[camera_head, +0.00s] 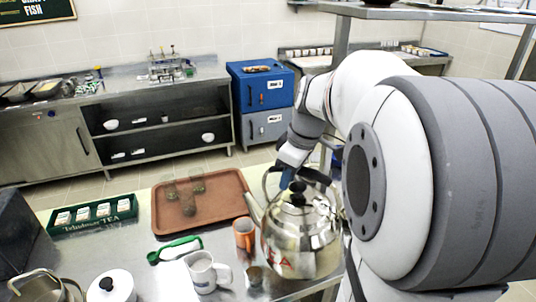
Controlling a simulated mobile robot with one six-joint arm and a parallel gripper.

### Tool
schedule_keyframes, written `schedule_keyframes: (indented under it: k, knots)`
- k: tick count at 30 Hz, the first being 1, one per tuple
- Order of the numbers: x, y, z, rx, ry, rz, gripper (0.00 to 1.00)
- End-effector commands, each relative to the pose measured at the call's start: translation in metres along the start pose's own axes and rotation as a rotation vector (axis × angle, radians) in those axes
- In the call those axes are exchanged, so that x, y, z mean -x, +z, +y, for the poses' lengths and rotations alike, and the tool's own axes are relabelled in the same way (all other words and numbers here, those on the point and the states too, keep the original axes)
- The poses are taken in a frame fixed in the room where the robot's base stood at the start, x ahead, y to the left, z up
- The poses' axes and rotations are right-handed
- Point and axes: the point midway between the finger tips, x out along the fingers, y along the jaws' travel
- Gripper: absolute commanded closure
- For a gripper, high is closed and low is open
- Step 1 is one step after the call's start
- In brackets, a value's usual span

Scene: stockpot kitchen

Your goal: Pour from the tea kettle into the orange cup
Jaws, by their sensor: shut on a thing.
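The tea kettle (308,238) is shiny steel with a black lid knob and red lettering. It stands about upright at the right end of the steel table, and its spout points left. I cannot tell whether its base touches the table. My gripper (297,178) is at the kettle's top handle, shut on it; its fingertips are partly hidden. The orange cup (244,236) stands upright on the table just left of the kettle, below and near the spout tip. Its inside is hard to make out.
A white mug (205,274), a green-handled scoop (176,249) and a small brown cup (255,276) are near the orange cup. Behind are a brown tray (222,181) with glasses and a green tea box (93,218). A white lidded pot (111,287) is front left.

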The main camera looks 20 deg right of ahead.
Motion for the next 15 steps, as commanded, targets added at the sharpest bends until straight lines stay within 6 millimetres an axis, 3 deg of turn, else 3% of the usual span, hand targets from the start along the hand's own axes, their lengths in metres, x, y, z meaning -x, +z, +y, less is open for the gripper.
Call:
schedule_keyframes:
  k: [15]
  knots:
    - [-0.032,-0.015,-0.001,0.006,0.000,-0.163,1.00]
